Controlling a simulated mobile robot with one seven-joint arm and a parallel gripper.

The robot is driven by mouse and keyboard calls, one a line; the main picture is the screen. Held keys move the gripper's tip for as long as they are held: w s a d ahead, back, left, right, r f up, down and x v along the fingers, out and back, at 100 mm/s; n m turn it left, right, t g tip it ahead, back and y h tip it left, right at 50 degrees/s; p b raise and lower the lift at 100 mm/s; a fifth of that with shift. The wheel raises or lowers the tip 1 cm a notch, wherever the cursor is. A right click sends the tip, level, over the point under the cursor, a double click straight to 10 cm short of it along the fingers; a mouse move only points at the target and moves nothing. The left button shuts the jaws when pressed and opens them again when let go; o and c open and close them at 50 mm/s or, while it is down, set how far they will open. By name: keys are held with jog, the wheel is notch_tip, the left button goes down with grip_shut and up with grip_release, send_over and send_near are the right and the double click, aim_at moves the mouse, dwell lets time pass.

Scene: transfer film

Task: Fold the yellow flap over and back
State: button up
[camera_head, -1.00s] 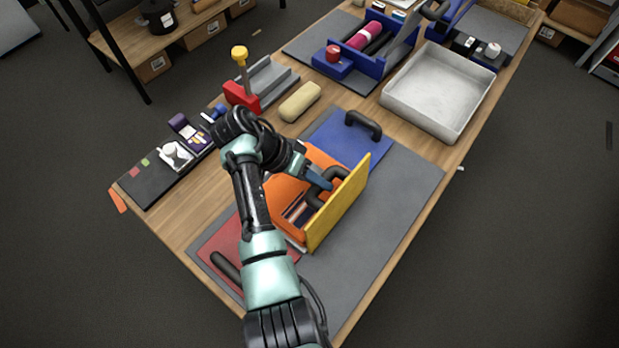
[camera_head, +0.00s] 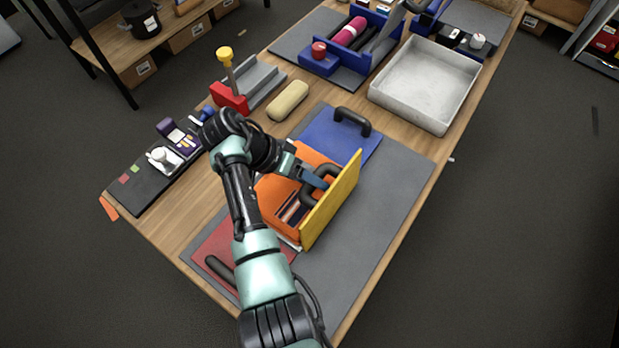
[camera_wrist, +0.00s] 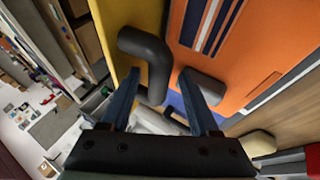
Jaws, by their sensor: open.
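The yellow flap (camera_head: 334,208) stands upright beside the orange flap (camera_head: 310,158), which lies flat with dark and white stripes. A black handle (camera_head: 310,197) is fixed to the yellow flap on the side facing the orange one. My gripper (camera_head: 322,180) is at this handle with its blue fingers open. In the wrist view, the fingers (camera_wrist: 158,100) are apart and part of the black handle (camera_wrist: 152,55) shows between and beyond them. The yellow flap (camera_wrist: 125,20) is on the left there and the orange flap (camera_wrist: 240,50) on the right. Contact with the handle cannot be told.
A blue flap (camera_head: 335,139) with a black handle lies behind, and a red flap (camera_head: 215,240) lies in front, partly hidden by my arm. The grey mat (camera_head: 390,200) is clear right of the yellow flap. A grey tray (camera_head: 425,85) stands at the back right.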

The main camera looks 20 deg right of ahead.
jog(key=shift+w+a+r, duration=0.15)
jog(key=shift+a+r, duration=0.2)
jog(key=shift+r, duration=0.1)
jog(key=v, duration=1.1)
jog(key=shift+a+r+p, duration=0.2)
jog(key=shift+r+p, duration=0.15)
jog(key=shift+p, duration=0.1)
